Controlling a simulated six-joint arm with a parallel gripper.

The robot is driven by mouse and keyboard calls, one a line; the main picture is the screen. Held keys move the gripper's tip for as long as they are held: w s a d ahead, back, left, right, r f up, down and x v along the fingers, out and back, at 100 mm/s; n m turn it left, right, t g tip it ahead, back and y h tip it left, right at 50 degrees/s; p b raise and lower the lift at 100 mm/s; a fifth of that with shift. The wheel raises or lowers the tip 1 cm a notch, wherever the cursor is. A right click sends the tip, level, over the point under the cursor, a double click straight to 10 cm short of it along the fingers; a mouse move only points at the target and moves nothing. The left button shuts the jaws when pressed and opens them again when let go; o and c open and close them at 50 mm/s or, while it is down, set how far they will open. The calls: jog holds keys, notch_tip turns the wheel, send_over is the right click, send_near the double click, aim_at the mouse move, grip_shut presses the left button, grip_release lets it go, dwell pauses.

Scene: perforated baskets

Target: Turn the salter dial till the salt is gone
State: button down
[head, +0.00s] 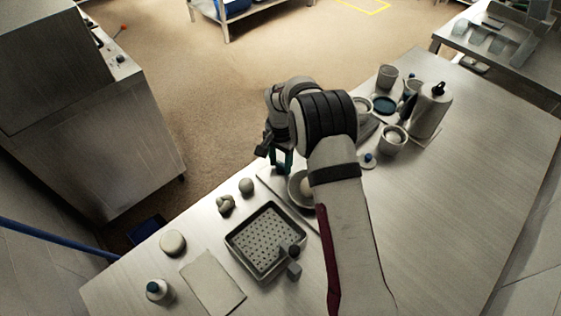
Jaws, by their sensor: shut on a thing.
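My gripper (279,165) is at the middle of the picture, above the table's far left edge, just beyond a round bowl (299,190) on a flat board. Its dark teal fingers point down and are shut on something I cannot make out. My own arm hides part of the bowl and the board. A square perforated basket (240,247) sits nearer the camera, with a small dark knob-like block (293,251) and a grey block (294,270) at its right side. I cannot tell which thing is the salter or its dial, and no salt can be made out.
Two pale rounded lumps (246,186) (226,204) lie beyond the basket. A round disc (172,243), a flat board (213,283) and a capped bottle (159,291) are at the left. Cups (392,143) and a big canister (430,110) crowd the back. The table's right side is clear.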

aim_at(280, 165)
dwell(0.3)
jog(key=shift+c, duration=1.6)
grip_release()
jog(key=shift+r, duration=0.1)
notch_tip(280, 165, up, 16)
jog(key=s+d+r, duration=0.5)
jog(key=s+r, duration=0.1)
jog(key=s, duration=0.4)
jog(key=s+d+f+y, duration=0.1)
jog(key=s, duration=1.1)
jog(key=s+d+f+n, duration=0.1)
jog(key=s+d+f, duration=0.1)
jog(key=s, duration=1.1)
jog(key=shift+s+y, duration=0.15)
jog(key=shift+y, duration=0.25)
